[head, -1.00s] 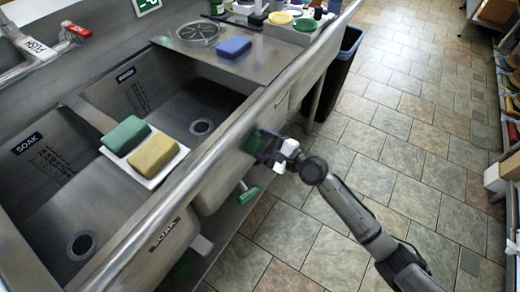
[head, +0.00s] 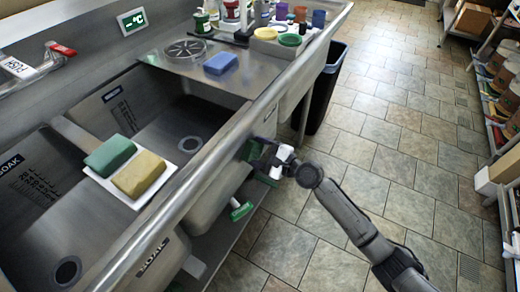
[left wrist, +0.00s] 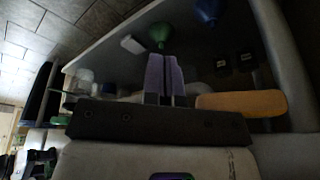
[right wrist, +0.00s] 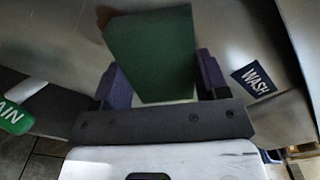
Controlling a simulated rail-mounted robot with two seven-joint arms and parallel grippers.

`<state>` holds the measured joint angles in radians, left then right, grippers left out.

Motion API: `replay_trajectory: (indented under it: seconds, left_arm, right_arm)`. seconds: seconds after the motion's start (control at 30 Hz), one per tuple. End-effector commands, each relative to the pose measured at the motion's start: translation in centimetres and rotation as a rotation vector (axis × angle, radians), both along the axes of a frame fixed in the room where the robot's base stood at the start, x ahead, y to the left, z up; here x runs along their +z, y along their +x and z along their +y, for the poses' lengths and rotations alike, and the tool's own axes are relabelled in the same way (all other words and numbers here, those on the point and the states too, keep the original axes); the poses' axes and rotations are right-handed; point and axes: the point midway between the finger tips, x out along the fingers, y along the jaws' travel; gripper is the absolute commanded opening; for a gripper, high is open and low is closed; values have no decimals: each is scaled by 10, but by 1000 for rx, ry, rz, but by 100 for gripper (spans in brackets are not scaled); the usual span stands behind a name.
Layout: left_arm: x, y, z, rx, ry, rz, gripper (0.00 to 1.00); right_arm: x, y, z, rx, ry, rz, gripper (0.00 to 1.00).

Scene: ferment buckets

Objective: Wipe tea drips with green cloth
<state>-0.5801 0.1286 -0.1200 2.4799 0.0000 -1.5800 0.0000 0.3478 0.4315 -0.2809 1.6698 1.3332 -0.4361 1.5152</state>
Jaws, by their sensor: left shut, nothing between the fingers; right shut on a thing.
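The green cloth (right wrist: 150,52) is a flat, dark green block shape in the right wrist view. My right gripper (right wrist: 158,85) is shut on it, with a purple finger at each side. The cloth is at the sink's steel front, by the WASH label (right wrist: 254,79); whether it touches the steel I cannot tell. In the head view my right gripper (head: 266,160) is by the sink's outer front. A faint brownish mark (right wrist: 103,16) shows beside the cloth; I cannot tell if it is tea. My left gripper (left wrist: 165,78) is shut and empty, near a shelf.
Green (head: 110,156) and yellow (head: 139,175) sponges lie on a white tray (head: 163,190) at the sink divider. A blue sponge (head: 220,64) lies on the drainboard. A green drain handle (head: 241,211) is below my right gripper.

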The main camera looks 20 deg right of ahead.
Motion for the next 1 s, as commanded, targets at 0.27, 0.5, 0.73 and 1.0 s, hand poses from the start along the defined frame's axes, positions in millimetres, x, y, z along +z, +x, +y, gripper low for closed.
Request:
replay_trajectory:
  seconds: [0.27,0.5,0.73,1.0]
  left_arm:
    - [25,0,-1,4,-5,0,0]
    - [30,0,-4,8,-13,0,0]
    - [43,0,-4,9,-15,0,0]
    - [57,0,-2,5,-8,0,0]
  right_arm:
    - [4,-15,20,5,3,1,48]
    - [1,-20,27,4,2,0,48]
    - [3,-29,37,6,1,2,48]
    - [2,-41,51,4,1,0,48]
